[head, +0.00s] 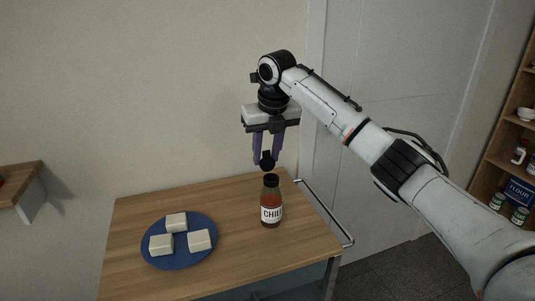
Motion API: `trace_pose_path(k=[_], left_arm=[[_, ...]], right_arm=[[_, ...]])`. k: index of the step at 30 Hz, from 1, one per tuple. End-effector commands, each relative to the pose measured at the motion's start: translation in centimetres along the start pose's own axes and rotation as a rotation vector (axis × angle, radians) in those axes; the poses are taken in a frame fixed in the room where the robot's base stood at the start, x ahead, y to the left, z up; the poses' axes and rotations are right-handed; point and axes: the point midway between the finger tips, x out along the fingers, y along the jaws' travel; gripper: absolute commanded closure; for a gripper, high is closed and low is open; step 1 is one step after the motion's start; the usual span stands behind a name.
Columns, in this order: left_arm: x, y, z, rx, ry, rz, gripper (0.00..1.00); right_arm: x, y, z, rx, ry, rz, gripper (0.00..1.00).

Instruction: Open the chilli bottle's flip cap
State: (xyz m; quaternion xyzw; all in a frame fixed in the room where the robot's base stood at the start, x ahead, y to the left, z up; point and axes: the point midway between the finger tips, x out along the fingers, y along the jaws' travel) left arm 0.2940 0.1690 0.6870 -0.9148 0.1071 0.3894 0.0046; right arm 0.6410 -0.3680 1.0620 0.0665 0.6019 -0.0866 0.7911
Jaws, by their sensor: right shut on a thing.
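The chilli bottle (271,208) stands upright on the wooden table, with red contents, a white label reading "CHILI" and a dark top (271,180). My right gripper (266,161) points down from above, over the bottle. Its purple fingers are shut on a small black rounded piece, which looks like the flip cap's lid (267,163). This piece is just above the bottle's top. I cannot tell whether a hinge still joins them. My left gripper is not in view.
A blue plate (180,261) with three pale blocks lies on the table (130,222), left of the bottle. A metal rail (325,212) runs along the table's right side. Shelves with jars and a flour box (519,191) stand at the far right. The table's back left is clear.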

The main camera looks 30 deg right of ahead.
Motion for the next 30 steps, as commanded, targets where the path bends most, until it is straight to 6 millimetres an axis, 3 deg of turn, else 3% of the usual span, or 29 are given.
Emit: trace_pose_path(k=[21,22,30], left_arm=[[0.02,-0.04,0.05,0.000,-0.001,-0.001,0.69],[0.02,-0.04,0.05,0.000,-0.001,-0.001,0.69],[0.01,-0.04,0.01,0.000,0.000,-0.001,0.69]], right_arm=[[0.59,-0.01,-0.08,-0.001,0.063,-0.003,0.92],[0.60,-0.02,-0.08,-0.001,0.064,-0.003,0.65],[0.38,-0.02,0.08,0.000,0.058,-0.002,0.64]])
